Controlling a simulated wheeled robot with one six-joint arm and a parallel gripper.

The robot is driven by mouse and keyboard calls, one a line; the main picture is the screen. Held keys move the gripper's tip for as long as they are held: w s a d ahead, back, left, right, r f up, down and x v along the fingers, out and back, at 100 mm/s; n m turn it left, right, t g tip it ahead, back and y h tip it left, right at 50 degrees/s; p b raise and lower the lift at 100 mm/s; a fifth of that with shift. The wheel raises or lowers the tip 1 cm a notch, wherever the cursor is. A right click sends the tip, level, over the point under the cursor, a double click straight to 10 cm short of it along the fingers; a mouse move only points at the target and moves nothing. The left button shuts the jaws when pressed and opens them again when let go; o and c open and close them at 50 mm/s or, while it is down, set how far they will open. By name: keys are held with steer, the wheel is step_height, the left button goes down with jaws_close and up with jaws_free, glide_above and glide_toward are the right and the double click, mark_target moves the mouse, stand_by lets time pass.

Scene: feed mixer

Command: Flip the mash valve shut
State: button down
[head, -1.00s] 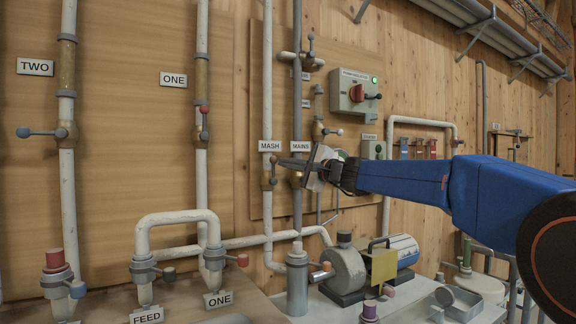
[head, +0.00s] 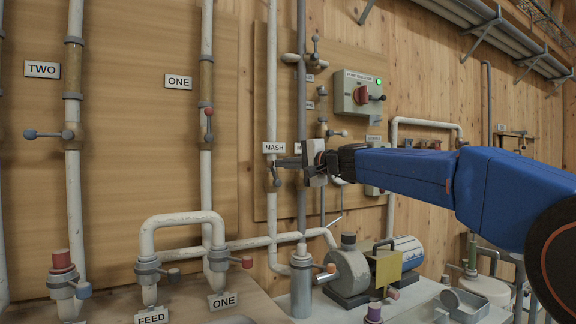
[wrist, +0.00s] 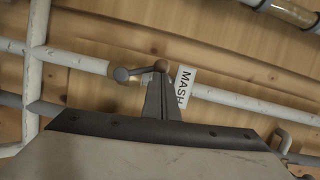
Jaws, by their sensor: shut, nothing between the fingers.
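The mash valve (head: 275,178) sits on the pale vertical pipe just below the MASH label (head: 274,147).
The MAINS pipe (head: 301,210) runs close beside the mash pipe, partly behind my gripper. A pump (head: 347,268) stands below, and a switch box (head: 359,94) with a green light is above right. The ONE valve (head: 208,123) is to the left, with clear board between.

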mark_target(272, 168)
steer(key=a+n, duration=0.1)
steer(key=s+a+n, duration=0.1)
steer(key=n, duration=0.1)
steer(key=shift+s+f+h, duration=0.15)
steer(key=shift+h, duration=0.25)
steer(key=n, duration=0.1)
steer(key=s+a+f+n+h, duration=0.1)
steer(key=n, duration=0.1)
steer(key=shift+a, duration=0.2)
steer(key=f+n+h, duration=0.1)
steer(key=s+a+f+n, duration=0.1)
steer(key=n, duration=0.1)
steer(key=shift+a+f+n+h, duration=0.3)
steer(key=shift+h, duration=0.1)
steer(key=shift+f, duration=0.1)
steer(key=w+r+v, duration=0.1)
steer(key=r+v, duration=0.1)
steer(key=v, duration=1.1)
steer(key=shift+r, duration=0.35)
